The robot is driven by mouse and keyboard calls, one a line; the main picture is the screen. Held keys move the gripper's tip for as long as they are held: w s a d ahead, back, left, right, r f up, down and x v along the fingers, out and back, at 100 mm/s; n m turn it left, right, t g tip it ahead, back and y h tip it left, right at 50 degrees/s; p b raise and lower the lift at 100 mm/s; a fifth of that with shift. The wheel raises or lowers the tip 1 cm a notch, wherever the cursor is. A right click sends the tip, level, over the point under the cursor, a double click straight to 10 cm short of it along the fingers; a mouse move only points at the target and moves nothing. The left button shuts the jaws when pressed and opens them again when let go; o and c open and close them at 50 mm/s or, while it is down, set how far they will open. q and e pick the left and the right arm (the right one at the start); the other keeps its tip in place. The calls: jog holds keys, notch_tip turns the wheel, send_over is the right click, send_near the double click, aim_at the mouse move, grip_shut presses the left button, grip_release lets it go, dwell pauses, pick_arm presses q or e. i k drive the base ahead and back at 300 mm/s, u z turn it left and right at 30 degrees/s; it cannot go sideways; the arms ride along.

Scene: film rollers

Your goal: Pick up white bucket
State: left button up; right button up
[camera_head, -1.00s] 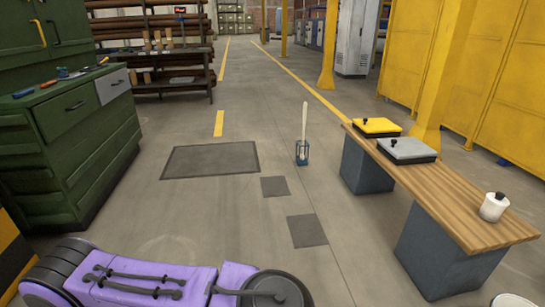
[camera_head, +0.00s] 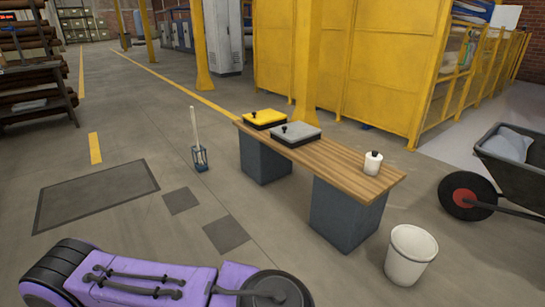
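The white bucket (camera_head: 410,258) stands upright on the grey floor at the lower right of the head view. It is just in front of the near right end of a wooden bench and looks open at the top. Nothing holds it. Neither of my grippers shows in the view.
The wooden bench (camera_head: 335,160) carries a yellow box (camera_head: 265,119), a grey box (camera_head: 295,134) and a small white jar (camera_head: 373,164). A wheelbarrow (camera_head: 505,170) stands at the right. A blue holder with a white stick (camera_head: 200,158) stands on the floor.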

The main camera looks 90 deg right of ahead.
aim_at(411, 248)
jog(key=z, duration=4.45)
jog(key=i, duration=2.15)
